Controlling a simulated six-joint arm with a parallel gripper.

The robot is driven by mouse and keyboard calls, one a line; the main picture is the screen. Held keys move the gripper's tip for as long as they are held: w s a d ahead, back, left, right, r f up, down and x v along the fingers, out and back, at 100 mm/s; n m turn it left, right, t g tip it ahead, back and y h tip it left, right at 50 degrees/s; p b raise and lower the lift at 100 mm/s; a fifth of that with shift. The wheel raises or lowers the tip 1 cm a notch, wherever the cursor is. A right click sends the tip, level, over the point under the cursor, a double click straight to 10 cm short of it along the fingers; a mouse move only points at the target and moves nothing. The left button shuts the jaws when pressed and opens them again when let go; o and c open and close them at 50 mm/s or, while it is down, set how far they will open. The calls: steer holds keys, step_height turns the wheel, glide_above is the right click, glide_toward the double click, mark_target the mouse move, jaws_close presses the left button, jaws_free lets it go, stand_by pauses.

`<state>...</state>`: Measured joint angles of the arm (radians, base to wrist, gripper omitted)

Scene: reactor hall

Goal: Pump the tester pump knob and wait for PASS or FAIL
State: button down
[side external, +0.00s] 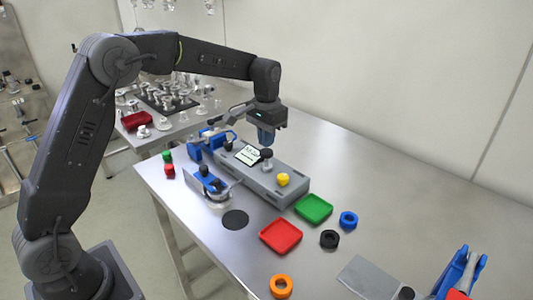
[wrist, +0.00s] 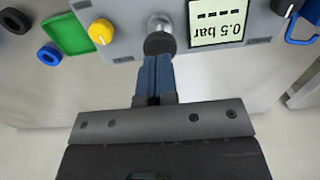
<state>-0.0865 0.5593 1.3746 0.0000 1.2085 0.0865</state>
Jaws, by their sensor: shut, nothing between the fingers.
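The grey tester (side external: 270,186) lies on the steel table. Its dark round pump knob (side external: 267,154) sits on a metal stem near the display (side external: 248,155). In the wrist view the pump knob (wrist: 160,43) is just beyond my fingertips, and the display (wrist: 218,22) reads "0.5 bar" upside down, with a row of dashes; no PASS or FAIL is readable. My gripper (side external: 266,143) points down with its blue fingers shut and empty, right at the knob's top. I cannot tell whether the fingertips touch it. A yellow knob (side external: 283,179) is on the same box.
Red (side external: 281,236) and green (side external: 314,208) trays and blue, black and orange rings lie in front of the tester. A blue clamp-like device (side external: 209,182) stands to its left. A blue hose-like part (side external: 215,137) is at its far end.

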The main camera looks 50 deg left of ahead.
mark_target(266, 151)
steer(key=shift+f, duration=2.4)
steer(key=shift+r, duration=2.65)
steer(key=shift+f, duration=0.15)
steer(key=shift+f, duration=2.45)
steer(key=shift+r, duration=2.65)
steer(key=shift+f, duration=0.2)
